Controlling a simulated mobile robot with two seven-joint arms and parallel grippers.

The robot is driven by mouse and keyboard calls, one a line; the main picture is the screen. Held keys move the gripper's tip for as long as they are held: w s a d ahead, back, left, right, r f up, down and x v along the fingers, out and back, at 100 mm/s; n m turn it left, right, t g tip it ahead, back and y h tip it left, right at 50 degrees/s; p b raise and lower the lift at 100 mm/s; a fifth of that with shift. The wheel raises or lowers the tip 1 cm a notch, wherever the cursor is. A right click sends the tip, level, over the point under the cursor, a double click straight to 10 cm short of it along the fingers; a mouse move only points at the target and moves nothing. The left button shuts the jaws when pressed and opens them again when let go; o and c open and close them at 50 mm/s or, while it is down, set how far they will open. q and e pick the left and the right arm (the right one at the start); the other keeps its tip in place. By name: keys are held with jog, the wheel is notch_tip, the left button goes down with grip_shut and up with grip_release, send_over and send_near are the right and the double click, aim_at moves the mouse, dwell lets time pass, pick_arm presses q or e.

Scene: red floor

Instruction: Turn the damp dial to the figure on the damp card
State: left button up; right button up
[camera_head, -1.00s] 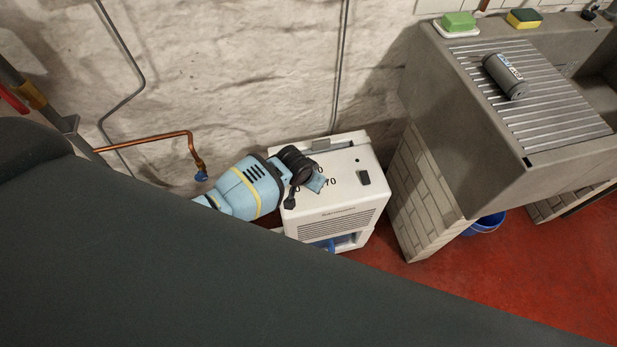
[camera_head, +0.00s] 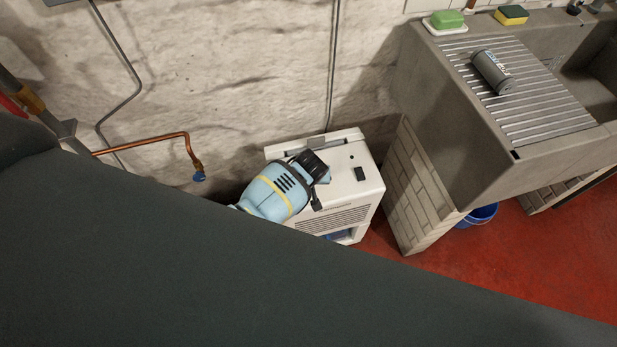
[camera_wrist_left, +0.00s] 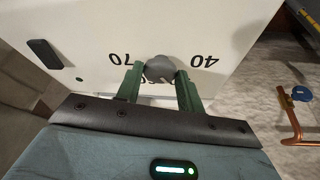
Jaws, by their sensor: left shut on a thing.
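The white dehumidifier (camera_head: 364,190) stands against the stone wall, and its top panel (camera_wrist_left: 105,25) fills much of the left wrist view. The grey dial (camera_wrist_left: 160,69) sits on that panel, with the figures 70 (camera_wrist_left: 127,58) and 40 (camera_wrist_left: 205,61) printed around it, upside down in this view. Other figures below the dial are partly covered. My left gripper (camera_wrist_left: 160,85) has its green fingers on both sides of the dial and is shut on it. In the head view my left gripper (camera_head: 322,184) covers the dial. I see no damp card. My right gripper is out of view.
A stone sink (camera_head: 455,130) stands to the right, with a grey cylinder (camera_head: 492,72), green soap (camera_head: 447,19) and a sponge (camera_head: 511,15). A blue bucket (camera_head: 480,216) is beneath it. A copper pipe (camera_head: 150,140) runs along the wall at left. Red floor is open in front.

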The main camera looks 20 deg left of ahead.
pick_arm(q)
jog(key=shift+w+r, duration=0.1)
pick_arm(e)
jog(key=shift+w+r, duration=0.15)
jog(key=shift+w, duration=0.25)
pick_arm(q)
jog(key=o, duration=1)
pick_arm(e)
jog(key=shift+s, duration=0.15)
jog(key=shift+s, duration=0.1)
pick_arm(q)
jog(key=shift+r, duration=0.15)
jog(key=p+v, duration=0.3)
jog(key=v, duration=0.4)
jog(key=shift+d+r, duration=0.1)
jog(key=shift+r, duration=0.1)
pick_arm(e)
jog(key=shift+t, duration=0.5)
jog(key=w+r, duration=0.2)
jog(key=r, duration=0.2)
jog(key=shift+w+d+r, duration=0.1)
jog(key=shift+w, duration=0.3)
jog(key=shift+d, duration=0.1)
